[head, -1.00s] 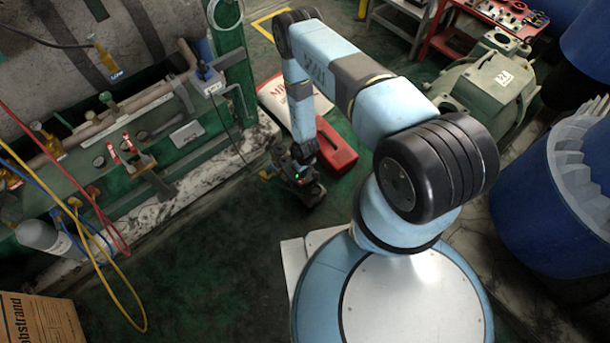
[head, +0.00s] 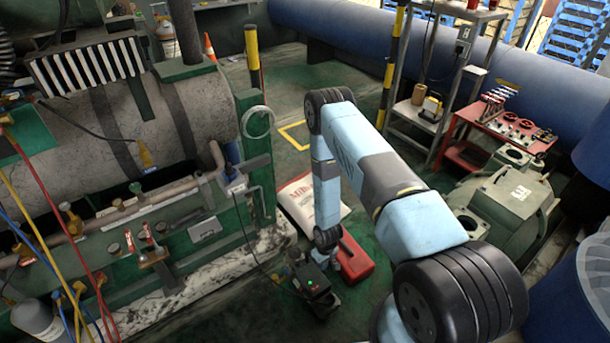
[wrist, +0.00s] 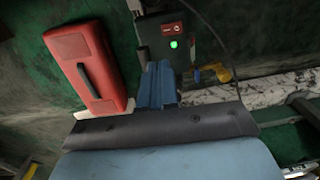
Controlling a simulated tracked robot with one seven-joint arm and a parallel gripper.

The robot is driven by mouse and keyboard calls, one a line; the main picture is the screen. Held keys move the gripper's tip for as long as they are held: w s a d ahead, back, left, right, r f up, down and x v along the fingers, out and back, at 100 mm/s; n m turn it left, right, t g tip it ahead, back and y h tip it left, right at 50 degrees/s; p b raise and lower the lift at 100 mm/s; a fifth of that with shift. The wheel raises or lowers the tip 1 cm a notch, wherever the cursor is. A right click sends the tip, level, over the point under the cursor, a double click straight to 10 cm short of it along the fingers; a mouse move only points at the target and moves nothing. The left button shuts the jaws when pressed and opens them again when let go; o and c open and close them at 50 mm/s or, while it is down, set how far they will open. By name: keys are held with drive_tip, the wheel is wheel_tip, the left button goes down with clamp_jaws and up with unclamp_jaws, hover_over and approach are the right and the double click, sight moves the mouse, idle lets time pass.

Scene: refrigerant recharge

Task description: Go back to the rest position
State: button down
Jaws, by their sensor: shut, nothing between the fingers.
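My gripper (wrist: 158,80) shows in the wrist view as a narrow blue part beyond a dark grey plate. It is shut and empty. In the head view my arm reaches out and bends down towards the floor, its end just behind a black device (head: 314,286) with a green light; the fingers are too small to make out there. In the wrist view the black device (wrist: 180,38) stands beyond the gripper, with a red label and the lit green lamp. I cannot tell whether the gripper touches it.
A red case (head: 354,260) lies just right of the arm's end, by a white bag (head: 298,196). Left is a green-framed machine with pipes, valves and hoses (head: 75,240). At right are a green compressor (head: 508,205) and a red cart (head: 490,135). Green floor (head: 345,80) is free behind.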

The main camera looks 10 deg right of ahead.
drive_tip(key=w+r, duration=0.8)
drive_tip(key=r, duration=0.5)
drive_tip(key=w+d+r+m+t, duration=0.1)
drive_tip(key=w+d+r, duration=0.1)
drive_tip(key=r, duration=1.6)
drive_tip(key=w+d+r+m+t, duration=0.2)
drive_tip(key=w+r, duration=0.1)
drive_tip(key=r, duration=1.4)
drive_tip(key=s+d+r, duration=0.1)
drive_tip(key=s+r, duration=0.3)
drive_tip(key=r, duration=0.3)
drive_tip(key=s+d+r+m+t, duration=0.1)
drive_tip(key=s+r, duration=0.3)
drive_tip(key=r, duration=0.4)
drive_tip(key=s+d+r, duration=0.1)
drive_tip(key=s+r, duration=0.3)
drive_tip(key=r, duration=0.3)
drive_tip(key=s+d+r+m+t, duration=0.1)
drive_tip(key=s+r, duration=0.4)
drive_tip(key=s, duration=0.5)
drive_tip(key=s+d+r, duration=0.1)
drive_tip(key=s+r, duration=0.4)
drive_tip(key=s, duration=0.5)
drive_tip(key=shift+s+d+r+m+t+h, duration=0.15)
drive_tip(key=shift+s+d+m+t+h, duration=0.15)
drive_tip(key=shift+d+m+t, duration=0.1)
